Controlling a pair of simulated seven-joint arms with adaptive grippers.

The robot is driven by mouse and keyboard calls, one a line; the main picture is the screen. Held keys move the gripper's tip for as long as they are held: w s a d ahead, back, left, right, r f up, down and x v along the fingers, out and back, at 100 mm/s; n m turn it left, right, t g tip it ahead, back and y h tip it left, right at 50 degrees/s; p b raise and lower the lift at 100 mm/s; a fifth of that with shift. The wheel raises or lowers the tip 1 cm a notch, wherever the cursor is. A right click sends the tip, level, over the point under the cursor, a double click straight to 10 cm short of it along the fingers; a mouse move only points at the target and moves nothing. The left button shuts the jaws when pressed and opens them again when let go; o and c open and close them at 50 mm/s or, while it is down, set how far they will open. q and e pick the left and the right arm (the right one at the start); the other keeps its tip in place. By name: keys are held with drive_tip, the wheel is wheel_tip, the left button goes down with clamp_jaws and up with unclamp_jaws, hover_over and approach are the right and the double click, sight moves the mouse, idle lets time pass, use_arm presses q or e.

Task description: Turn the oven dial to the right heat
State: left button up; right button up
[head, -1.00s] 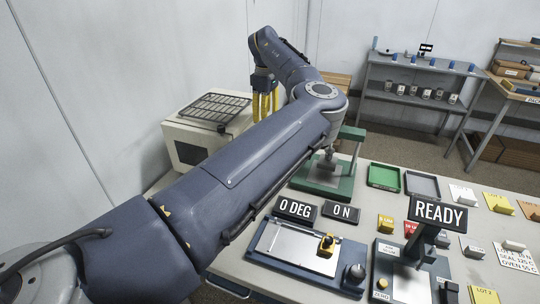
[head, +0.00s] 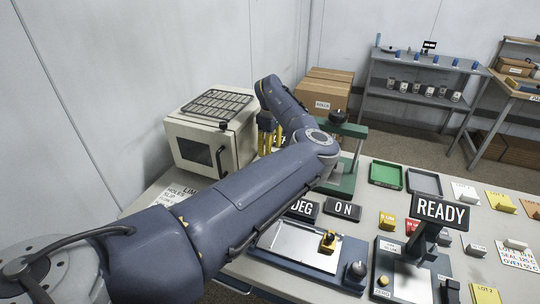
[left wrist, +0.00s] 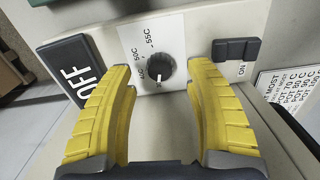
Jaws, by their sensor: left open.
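The cream oven (head: 190,150) stands at the back left with a dark door window. In the left wrist view its black round dial (left wrist: 155,74) sits on a white scale plate (left wrist: 160,38) with marks including 50C and 55C. The dial's white mark is toward its lower side; the exact setting is hard to read. My left gripper (head: 270,140) is beside the oven's right side. In the wrist view its yellow fingers (left wrist: 160,82) are open, one on each side of the dial, with gaps visible. My right gripper is out of view.
An OFF display (left wrist: 78,68) is left of the dial and a dark switch (left wrist: 236,50) marked ON is right of it. A card (head: 517,258) at the right reads OVEN 55 C. A green press (head: 345,130) stands behind my left arm.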

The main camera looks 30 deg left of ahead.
use_arm(q)
drive_tip(key=shift+f, duration=1.6)
clamp_jaws()
